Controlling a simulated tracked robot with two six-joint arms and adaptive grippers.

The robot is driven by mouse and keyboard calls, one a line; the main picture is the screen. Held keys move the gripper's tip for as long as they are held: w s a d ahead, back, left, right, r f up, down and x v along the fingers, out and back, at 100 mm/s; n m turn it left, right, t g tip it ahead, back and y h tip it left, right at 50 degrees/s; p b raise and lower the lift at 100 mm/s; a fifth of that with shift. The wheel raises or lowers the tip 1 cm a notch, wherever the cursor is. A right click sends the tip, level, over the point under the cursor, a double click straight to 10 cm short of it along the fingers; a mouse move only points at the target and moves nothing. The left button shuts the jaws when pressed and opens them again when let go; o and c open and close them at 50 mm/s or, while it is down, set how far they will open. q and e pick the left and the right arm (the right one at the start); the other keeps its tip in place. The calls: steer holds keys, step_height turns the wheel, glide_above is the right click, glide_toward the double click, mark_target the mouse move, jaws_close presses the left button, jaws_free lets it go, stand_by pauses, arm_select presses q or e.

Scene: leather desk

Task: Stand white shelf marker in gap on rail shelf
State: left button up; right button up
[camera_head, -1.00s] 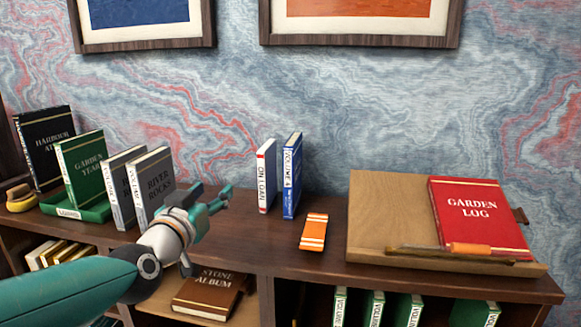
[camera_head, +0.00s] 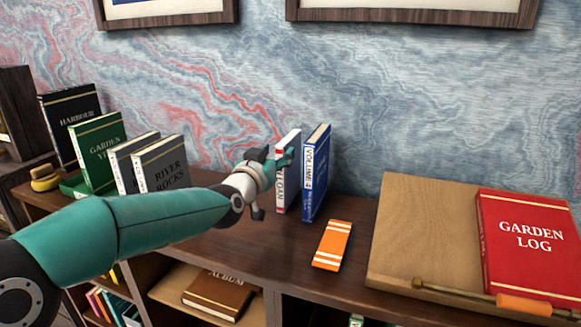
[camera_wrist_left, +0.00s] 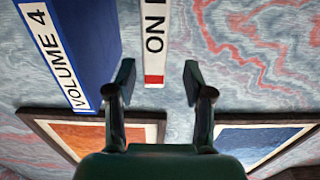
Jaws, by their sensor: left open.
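The white shelf marker (camera_head: 287,187), lettered "ON LOAN" with a red band, stands upright on the desk top. It stands just left of the blue "Volume 4" book (camera_head: 315,180). My left gripper (camera_head: 279,166) is open at the marker's upper part and partly hides it. In the left wrist view the marker (camera_wrist_left: 155,45) lies between the two spread fingertips (camera_wrist_left: 158,75), with space on both sides. The blue book (camera_wrist_left: 75,50) is close beside the left finger there. The rail shelf and its gap cannot be made out. My right gripper is not in view.
An orange striped block (camera_head: 332,245) lies on the desk top (camera_head: 245,250). A wooden stand (camera_head: 420,225) holds the red "Garden Log" (camera_head: 527,240). Grey books (camera_head: 160,165) and a green book (camera_head: 98,150) stand at left. A brown album (camera_head: 220,293) lies below.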

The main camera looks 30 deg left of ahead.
mark_target(289, 137)
arm_select(q)
steer(key=shift+x, duration=1.15)
steer(key=w+p, duration=0.2)
steer(key=w, duration=0.1)
steer(key=w+r+p, duration=0.1)
steer(key=shift+w+a, duration=0.2)
steer(key=shift+w, duration=0.2)
steer(key=shift+w+a+f, duration=0.1)
steer(key=shift+w+f, duration=0.05)
steer(key=shift+w, duration=0.1)
jaws_close()
